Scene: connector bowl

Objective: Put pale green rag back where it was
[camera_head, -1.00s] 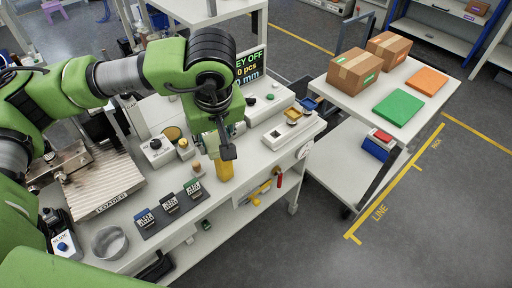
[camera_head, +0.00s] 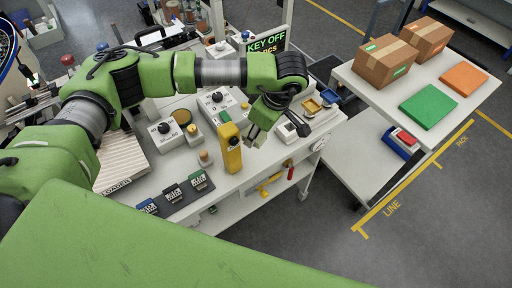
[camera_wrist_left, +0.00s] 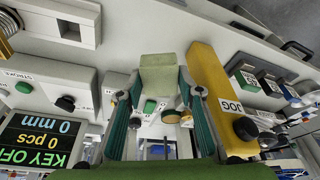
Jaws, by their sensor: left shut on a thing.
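My left gripper (camera_head: 256,127) hangs over the bench, just right of the yellow pendant. In the left wrist view my left gripper (camera_wrist_left: 160,104) has its teal fingers shut on a pale green, block-like piece, which I take to be the rag (camera_wrist_left: 161,76). The rag's far side is hidden, and in the head view the arm and gripper largely cover it. I cannot tell whether it touches the bench. My right gripper is not in view.
The yellow pendant (camera_head: 231,150) stands upright close beside the gripper. Switch boxes (camera_head: 165,134), a key-off display (camera_head: 266,43) and labelled dark blocks (camera_head: 173,194) crowd the bench. A side table holds cartons (camera_head: 385,60), a green pad (camera_head: 428,106) and an orange pad (camera_head: 463,79).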

